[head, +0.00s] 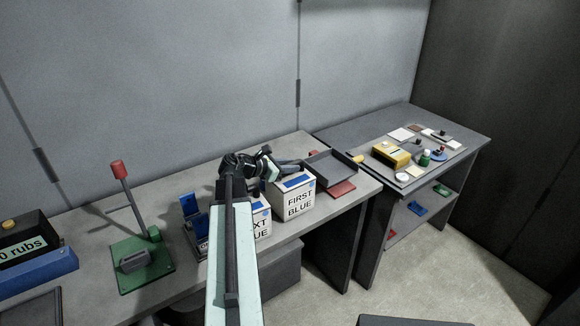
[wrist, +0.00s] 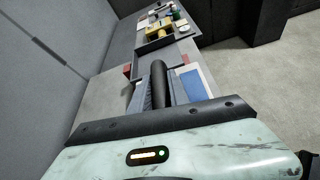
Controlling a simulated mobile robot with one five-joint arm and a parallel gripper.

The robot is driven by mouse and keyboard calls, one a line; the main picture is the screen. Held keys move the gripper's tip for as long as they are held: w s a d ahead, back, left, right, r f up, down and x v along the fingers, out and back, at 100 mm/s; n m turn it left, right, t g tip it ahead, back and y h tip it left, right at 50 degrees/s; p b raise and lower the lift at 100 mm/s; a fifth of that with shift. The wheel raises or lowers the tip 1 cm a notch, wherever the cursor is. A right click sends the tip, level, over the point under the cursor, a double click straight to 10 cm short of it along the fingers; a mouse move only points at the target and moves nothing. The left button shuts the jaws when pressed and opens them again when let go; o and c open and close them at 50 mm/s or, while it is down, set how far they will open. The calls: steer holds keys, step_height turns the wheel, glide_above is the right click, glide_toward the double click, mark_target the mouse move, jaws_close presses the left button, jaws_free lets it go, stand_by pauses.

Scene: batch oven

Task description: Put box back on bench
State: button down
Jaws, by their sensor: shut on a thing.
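A white box marked FIRST BLUE (head: 297,200), with a blue patch on top, is at the bench (head: 352,196) near its front right part. It looks upright; I cannot tell whether its base touches the bench top. My gripper (head: 290,166) is at the top of this box and shut on it. In the wrist view, a dark rounded bar (wrist: 158,82) shows between the fingers, and the box's white and blue top (wrist: 195,84) shows just right of them. A second white box, its label partly reading XT and UE (head: 261,224), stands left of it, partly hidden by my arm.
A dark tray (head: 333,164) and a red piece (head: 342,189) lie right of the box. A green base with a red-tipped lever (head: 150,262) and blue holders (head: 190,205) stand left. A side table (head: 455,143) with a yellow block (head: 391,155) is farther right.

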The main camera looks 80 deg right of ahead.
steer(key=shift+f+b, duration=0.55)
stand_by(0.4)
steer(key=c, duration=1.2)
jaws_free()
steer(key=shift+r, duration=0.1)
steer(key=shift+o, duration=0.2)
steer(key=p+v, duration=0.2)
steer(key=v, duration=0.4)
steer(key=shift+w+a+r+p, duration=0.2)
steer(key=shift+a+p, duration=0.1)
steer(key=shift+p, duration=0.1)
steer(key=p+v, duration=0.3)
steer(key=v, duration=0.5)
steer(key=shift+w+a+r, duration=0.1)
steer(key=shift+w+a, duration=0.2)
step_height(320, 180, up, 12)
steer(key=p, duration=1.2)
